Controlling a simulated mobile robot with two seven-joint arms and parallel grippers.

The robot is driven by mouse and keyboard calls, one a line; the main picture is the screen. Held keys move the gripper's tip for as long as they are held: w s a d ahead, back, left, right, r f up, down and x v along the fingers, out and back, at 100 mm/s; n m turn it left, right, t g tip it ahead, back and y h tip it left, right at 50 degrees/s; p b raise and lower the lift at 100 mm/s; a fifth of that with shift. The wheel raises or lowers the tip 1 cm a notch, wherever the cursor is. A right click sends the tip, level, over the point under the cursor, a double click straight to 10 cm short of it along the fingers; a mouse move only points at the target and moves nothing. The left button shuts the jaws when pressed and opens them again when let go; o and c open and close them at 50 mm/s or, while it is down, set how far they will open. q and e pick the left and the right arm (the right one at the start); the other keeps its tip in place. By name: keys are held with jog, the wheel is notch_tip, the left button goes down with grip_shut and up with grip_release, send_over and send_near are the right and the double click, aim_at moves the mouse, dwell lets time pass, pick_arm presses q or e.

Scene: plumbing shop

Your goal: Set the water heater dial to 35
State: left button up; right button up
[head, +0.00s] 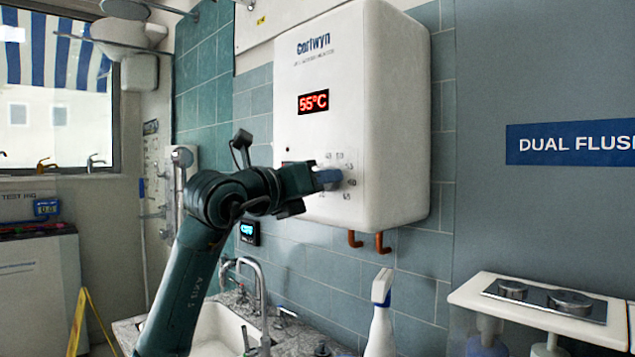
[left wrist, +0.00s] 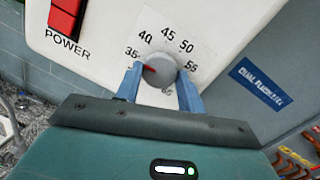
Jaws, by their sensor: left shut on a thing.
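The white water heater (head: 355,115) hangs on the tiled wall, and its red display (head: 313,101) reads 55°C. In the left wrist view, the round grey dial (left wrist: 161,71) has a red pointer directed left, close to the 35 mark. Printed numbers 35 to 55 show around it, and a lower label is partly hidden. My left gripper (head: 325,178) reaches the heater's front at the dial. In the wrist view, its two blue fingers (left wrist: 160,88) are shut on the dial from both sides. My right gripper is not in view.
A red POWER switch (left wrist: 66,14) sits beside the dial. Copper pipes (head: 379,242) come out below the heater. A sink with a faucet (head: 258,290) and a white spray bottle (head: 381,325) stand below. A white shelf (head: 480,291) is at right.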

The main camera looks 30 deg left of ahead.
pick_arm(q)
jog(key=shift+n, duration=0.3)
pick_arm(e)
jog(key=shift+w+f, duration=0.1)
pick_arm(q)
jog(key=o, duration=0.9)
jog(key=shift+o, duration=0.4)
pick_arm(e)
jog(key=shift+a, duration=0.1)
pick_arm(q)
jog(key=r+b+v, duration=0.1)
jog(key=b+v, duration=0.1)
jog(key=v, duration=1.1)
jog(key=shift+f, duration=0.4)
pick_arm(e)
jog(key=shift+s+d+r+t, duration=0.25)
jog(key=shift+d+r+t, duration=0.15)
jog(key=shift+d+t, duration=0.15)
